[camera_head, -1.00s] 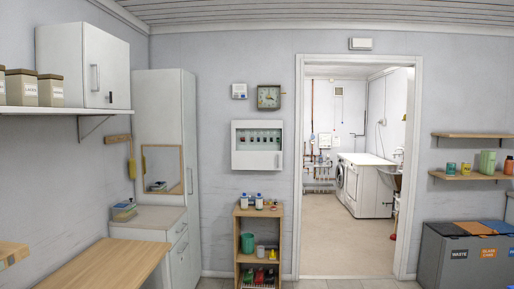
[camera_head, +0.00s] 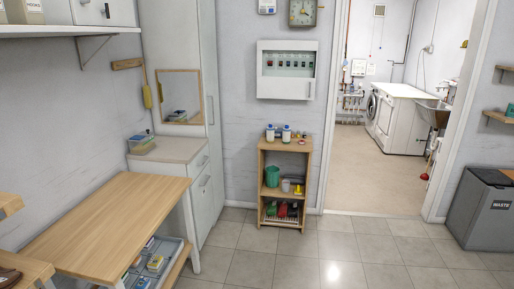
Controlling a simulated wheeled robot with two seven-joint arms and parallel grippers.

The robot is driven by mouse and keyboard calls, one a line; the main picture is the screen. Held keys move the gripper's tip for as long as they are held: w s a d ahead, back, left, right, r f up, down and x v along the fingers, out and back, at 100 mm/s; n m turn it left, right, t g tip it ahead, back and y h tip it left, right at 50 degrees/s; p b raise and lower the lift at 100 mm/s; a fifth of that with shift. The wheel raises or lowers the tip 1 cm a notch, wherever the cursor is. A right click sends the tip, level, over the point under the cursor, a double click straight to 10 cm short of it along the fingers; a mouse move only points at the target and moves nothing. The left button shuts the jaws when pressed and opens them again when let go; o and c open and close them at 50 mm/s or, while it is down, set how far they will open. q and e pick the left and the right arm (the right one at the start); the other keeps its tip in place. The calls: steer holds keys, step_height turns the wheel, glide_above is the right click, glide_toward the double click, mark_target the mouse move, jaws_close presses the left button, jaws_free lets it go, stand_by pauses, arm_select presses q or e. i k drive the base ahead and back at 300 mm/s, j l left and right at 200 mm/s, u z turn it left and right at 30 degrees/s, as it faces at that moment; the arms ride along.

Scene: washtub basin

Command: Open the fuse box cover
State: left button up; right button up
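The fuse box (camera_head: 286,87) is a white box on the far wall, left of the doorway and above a small wooden shelf unit. Its cover (camera_head: 287,64) is a see-through panel over a row of dark switches and looks closed. A small handle (camera_head: 309,90) shows at the lower right of the box front. Neither of my grippers is in the head view, so their state is not shown.
A wooden shelf unit (camera_head: 284,184) with bottles on top stands below the fuse box. A wooden table (camera_head: 110,222) is at the left front, beside a white cabinet (camera_head: 196,190). A grey waste bin (camera_head: 485,212) stands at the right. The tiled floor (camera_head: 330,262) in the middle is clear.

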mark_target(268, 88)
steer(key=i+z, duration=0.1)
steer(key=i, duration=0.75)
steer(key=i+j+z, duration=0.1)
steer(key=i, duration=0.75)
